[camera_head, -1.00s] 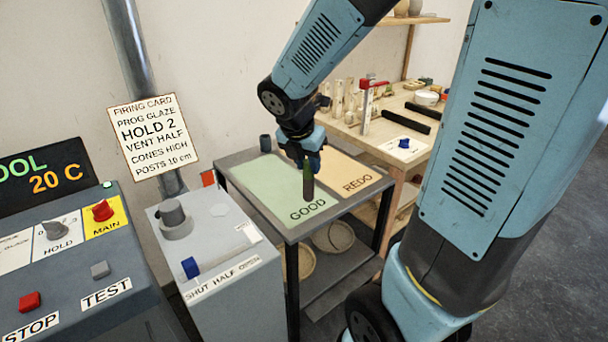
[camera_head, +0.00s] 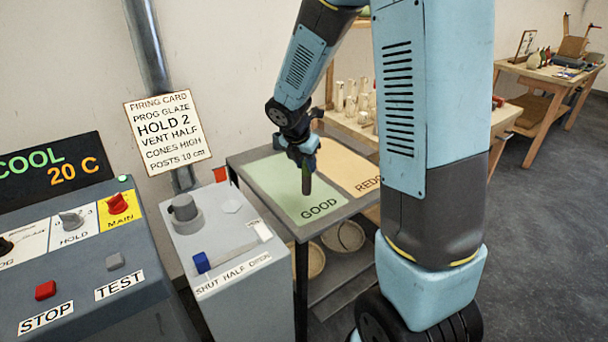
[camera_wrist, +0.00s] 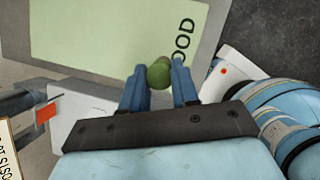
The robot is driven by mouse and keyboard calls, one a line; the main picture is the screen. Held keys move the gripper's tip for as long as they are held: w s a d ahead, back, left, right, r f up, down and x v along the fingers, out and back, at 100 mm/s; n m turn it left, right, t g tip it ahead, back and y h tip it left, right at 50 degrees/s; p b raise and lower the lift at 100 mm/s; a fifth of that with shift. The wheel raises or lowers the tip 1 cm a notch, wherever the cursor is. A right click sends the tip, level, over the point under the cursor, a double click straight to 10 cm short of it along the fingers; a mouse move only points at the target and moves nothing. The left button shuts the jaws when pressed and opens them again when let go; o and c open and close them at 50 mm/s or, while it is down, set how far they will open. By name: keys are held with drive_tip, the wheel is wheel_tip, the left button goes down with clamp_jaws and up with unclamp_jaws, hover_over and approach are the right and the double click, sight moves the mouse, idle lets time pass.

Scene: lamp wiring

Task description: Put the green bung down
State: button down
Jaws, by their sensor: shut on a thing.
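The green bung (camera_head: 306,182) is a dark green, narrow piece hanging upright below my gripper (camera_head: 305,163). My gripper is shut on it. In the wrist view the bung (camera_wrist: 158,74) shows its round end between the two blue fingers (camera_wrist: 159,68). It is over the pale green GOOD panel (camera_head: 281,184) of the grey table, near the word GOOD. I cannot tell whether its lower end touches the panel.
The tan REDO panel (camera_head: 345,168) lies to the right of GOOD, partly behind my arm. A grey vent box (camera_head: 235,262) with a blue-ended lever (camera_head: 202,262) stands in front left of the table. The GOOD panel's visible surface looks clear.

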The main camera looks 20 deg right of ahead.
drive_tip(key=shift+w+f, duration=0.35)
drive_tip(key=shift+f, duration=0.55)
drive_tip(key=shift+w+f, duration=0.3)
drive_tip(key=shift+f, duration=0.6)
drive_tip(key=shift+w+f, duration=0.35)
drive_tip(key=shift+f, duration=0.55)
drive_tip(key=c, duration=0.8)
unclamp_jaws()
drive_tip(key=shift+c, duration=0.2)
drive_tip(key=v, duration=1.1)
drive_tip(key=s+d+r+m+t+y, duration=0.1)
drive_tip(key=s+d+r+m, duration=0.1)
drive_tip(key=s+r+m, duration=0.5)
drive_tip(key=s+d+r+m+t+y, duration=0.1)
drive_tip(key=s+r+m, duration=0.7)
drive_tip(key=s+m, duration=1)
drive_tip(key=shift+s+d+r+m+t+y, duration=0.3)
drive_tip(key=shift+d+m+t+y, duration=0.1)
drive_tip(key=shift+m+y, duration=0.3)
